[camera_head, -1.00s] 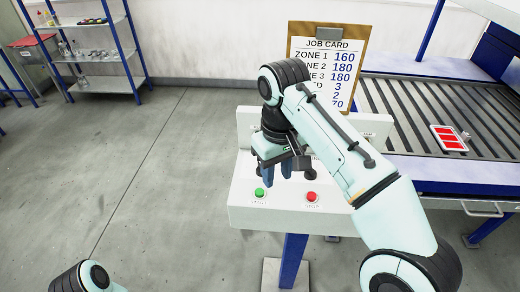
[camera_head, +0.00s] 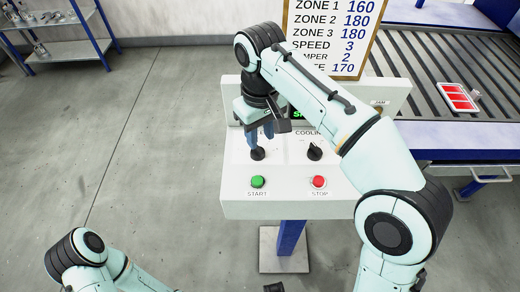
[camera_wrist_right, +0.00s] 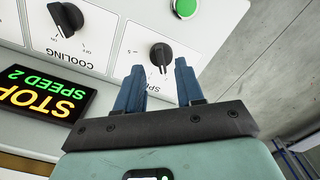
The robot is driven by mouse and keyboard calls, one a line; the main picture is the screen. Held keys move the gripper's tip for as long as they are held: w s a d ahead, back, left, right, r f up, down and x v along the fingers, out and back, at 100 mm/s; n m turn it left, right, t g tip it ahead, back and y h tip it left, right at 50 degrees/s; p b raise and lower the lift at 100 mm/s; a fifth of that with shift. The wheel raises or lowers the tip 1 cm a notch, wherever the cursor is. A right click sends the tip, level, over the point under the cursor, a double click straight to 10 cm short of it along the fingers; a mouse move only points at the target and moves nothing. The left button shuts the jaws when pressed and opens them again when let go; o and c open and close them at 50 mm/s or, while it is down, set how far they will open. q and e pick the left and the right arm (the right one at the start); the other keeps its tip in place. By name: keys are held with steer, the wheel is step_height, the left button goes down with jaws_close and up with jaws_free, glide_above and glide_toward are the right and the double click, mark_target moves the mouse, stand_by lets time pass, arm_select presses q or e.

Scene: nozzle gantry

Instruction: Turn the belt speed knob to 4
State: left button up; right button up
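The belt speed knob (camera_head: 257,153) is a black knob at the left of the white sloped control panel (camera_head: 235,207). In the wrist view the knob (camera_wrist_right: 161,54) sits just beyond the fingertips, roughly between them, with its label partly hidden. My right gripper (camera_head: 262,137) is above and behind the knob in the head view. In the wrist view its blue fingers (camera_wrist_right: 158,74) are apart with nothing between them, and I see no clear contact with the knob. The display (camera_wrist_right: 42,92) reads STOP, SPEED 2.
The COOLING knob (camera_head: 314,152) is to the right. A green START button (camera_head: 258,181) and red STOP button (camera_head: 319,181) are in front. The job card (camera_head: 335,45) behind shows SPEED 3. A roller conveyor (camera_head: 430,100) stands at right. Open floor lies left.

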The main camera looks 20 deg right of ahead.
mark_target(260, 151)
step_height(260, 151, down, 5)
steer(key=shift+f+b, duration=0.1)
steer(key=shift+b, duration=0.5)
jaws_close()
